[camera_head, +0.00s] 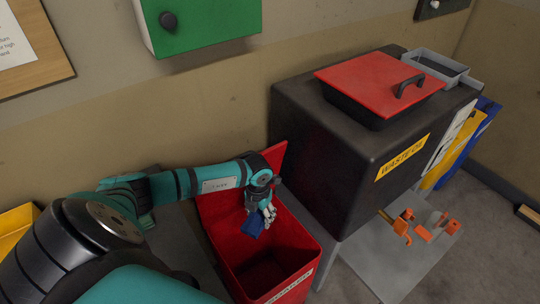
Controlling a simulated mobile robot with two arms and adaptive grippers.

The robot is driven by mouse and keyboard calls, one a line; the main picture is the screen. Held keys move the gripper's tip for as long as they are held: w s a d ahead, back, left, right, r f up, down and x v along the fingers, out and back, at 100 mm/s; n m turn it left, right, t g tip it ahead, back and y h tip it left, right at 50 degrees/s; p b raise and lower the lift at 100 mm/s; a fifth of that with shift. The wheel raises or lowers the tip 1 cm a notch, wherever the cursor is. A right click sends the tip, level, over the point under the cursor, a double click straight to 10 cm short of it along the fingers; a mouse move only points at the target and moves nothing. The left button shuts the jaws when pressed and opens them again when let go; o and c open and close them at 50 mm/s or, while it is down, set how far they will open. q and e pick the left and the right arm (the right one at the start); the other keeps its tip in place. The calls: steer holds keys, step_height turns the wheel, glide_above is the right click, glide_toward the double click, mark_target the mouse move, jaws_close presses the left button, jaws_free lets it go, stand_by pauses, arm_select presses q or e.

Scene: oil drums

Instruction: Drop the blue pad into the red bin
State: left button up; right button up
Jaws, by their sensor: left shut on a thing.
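The blue pad (252,226) is small and dark blue. My left gripper (262,215) is shut on it and holds it over the opening of the red bin (299,246). The red bin is open at the top and its dark inside shows below the pad. The pad appears apart from the bin's walls. A label partly shows on the bin's front edge. My right gripper is not in view.
A black waste oil tank (322,172) with a red lid (375,80) stands right of the bin. A green cabinet (208,22) hangs on the wall. A grey plate (385,268) with orange parts lies on the floor at right. A yellow container (14,226) is at left.

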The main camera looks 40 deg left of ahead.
arm_select(q)
step_height(320, 180, down, 6)
steer(key=b, duration=0.4)
steer(key=shift+r, duration=0.25)
steer(key=o, duration=1.2)
steer(key=shift+r, duration=0.15)
step_height(320, 180, up, 12)
steer(key=shift+f, duration=0.1)
steer(key=shift+f, duration=0.1)
